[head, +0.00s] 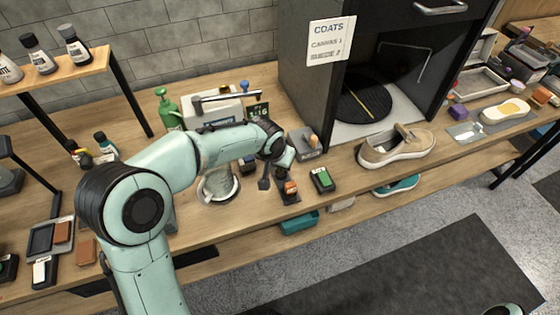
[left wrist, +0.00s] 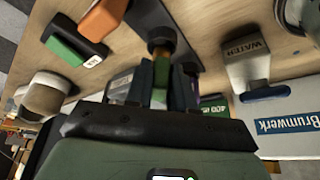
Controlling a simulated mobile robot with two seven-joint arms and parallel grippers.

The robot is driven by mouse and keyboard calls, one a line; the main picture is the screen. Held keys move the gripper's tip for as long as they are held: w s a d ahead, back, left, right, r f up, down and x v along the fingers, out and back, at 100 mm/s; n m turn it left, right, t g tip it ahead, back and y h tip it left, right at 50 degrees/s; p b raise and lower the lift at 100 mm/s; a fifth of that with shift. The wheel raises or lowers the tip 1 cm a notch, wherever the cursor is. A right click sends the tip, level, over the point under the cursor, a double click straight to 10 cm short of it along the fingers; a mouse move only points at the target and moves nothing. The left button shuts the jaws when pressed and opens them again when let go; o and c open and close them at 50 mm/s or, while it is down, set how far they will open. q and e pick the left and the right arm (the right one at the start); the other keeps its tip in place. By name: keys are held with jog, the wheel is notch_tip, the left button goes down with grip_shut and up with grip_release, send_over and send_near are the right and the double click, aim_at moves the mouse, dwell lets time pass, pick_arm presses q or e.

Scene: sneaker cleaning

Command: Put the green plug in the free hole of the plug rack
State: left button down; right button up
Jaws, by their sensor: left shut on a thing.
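My left gripper (head: 278,163) reaches down over the bench at the dark plug rack (head: 288,197). In the left wrist view its fingers (left wrist: 162,82) are shut on the green plug (left wrist: 160,73), which shows only as a narrow strip between them. The plug is right at the rack (left wrist: 153,14), beside a yellowish-brown part; I cannot tell whether it is in the hole. The free hole is hidden. My right gripper is not in view.
A dark block with a green face (head: 322,179) stands just right of the rack. A beige shoe (head: 397,147) lies farther right. A white box marked Brunwerk (left wrist: 290,128) and a WATER container (left wrist: 246,62) are close by. The bench's front edge is near the rack.

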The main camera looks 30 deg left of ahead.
pick_arm(q)
jog(key=shift+f+b, duration=0.7)
jog(key=shift+f, duration=0.2)
jog(key=c, duration=0.9)
grip_release()
jog(key=p+v, duration=0.1)
jog(key=v, duration=1.2)
jog(key=shift+r, duration=0.2)
jog(key=shift+f, duration=0.1)
